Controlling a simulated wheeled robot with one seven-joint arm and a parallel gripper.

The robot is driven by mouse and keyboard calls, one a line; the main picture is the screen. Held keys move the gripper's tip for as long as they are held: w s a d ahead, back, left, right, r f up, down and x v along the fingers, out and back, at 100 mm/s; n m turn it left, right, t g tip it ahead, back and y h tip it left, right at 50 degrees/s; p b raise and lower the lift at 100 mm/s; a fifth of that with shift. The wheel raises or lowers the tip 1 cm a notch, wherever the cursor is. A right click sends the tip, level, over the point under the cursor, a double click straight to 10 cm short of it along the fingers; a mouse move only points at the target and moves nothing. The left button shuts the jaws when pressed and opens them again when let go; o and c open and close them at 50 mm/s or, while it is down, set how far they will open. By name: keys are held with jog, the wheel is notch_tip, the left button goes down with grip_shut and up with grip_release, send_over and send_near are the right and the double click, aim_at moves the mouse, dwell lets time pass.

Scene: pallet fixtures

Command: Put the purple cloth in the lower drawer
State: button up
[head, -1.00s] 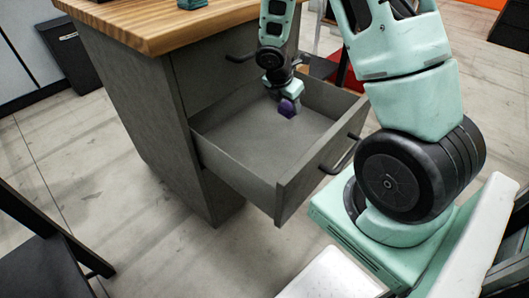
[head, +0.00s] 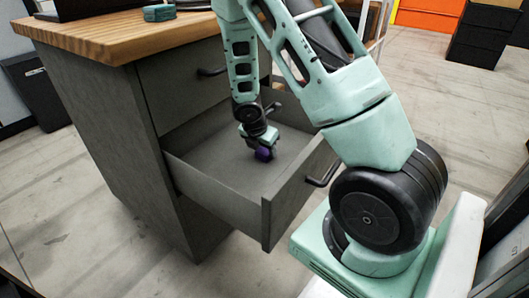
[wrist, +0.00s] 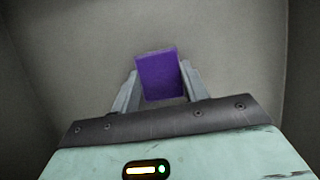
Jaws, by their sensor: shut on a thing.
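The purple cloth (wrist: 160,76) is a small folded block held between the two fingers of my gripper (wrist: 158,88) in the wrist view. In the head view my gripper (head: 259,149) points down inside the open lower drawer (head: 213,197), with the cloth (head: 263,154) at its tip. The gripper is shut on the cloth. The grey drawer is pulled out, and its floor (head: 225,163) is bare around the cloth. I cannot tell whether the cloth touches the drawer floor.
The upper drawer (head: 180,89) is closed, with a dark handle above the open drawer. A wooden desktop (head: 110,38) overhangs it and bears a small teal object (head: 158,13). A dark bin (head: 38,90) stands at left. Open floor (head: 70,210) lies in front.

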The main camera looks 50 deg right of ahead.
jog(key=shift+r, duration=0.1)
jog(key=o, duration=1)
jog(key=shift+r, duration=0.1)
jog(key=w+p+v, duration=0.1)
jog(key=p+v, duration=0.5)
jog(key=v, duration=0.5)
jog(key=s+a+r+m+y, duration=0.1)
jog(key=s+a+r+m, duration=0.15)
jog(key=a, duration=0.45)
jog(key=s+a+r+m+y, duration=0.1)
jog(key=a+r+m, duration=0.15)
jog(key=a, duration=0.35)
jog(key=s+a+r+m+y, duration=0.1)
jog(key=s+a+r+m, duration=0.1)
jog(key=s+a, duration=0.4)
jog(key=s+a+r+m+y, duration=0.1)
jog(key=s+a+r+m, duration=0.1)
jog(key=s+a, duration=0.4)
jog(key=s+a+r+m+y, duration=0.1)
jog(key=s+a+r+m, duration=0.2)
jog(key=s+a, duration=0.3)
jog(key=shift+s+a+r+g, duration=0.25)
jog(key=shift+a+r+g, duration=0.05)
jog(key=shift+a+r, duration=0.5)
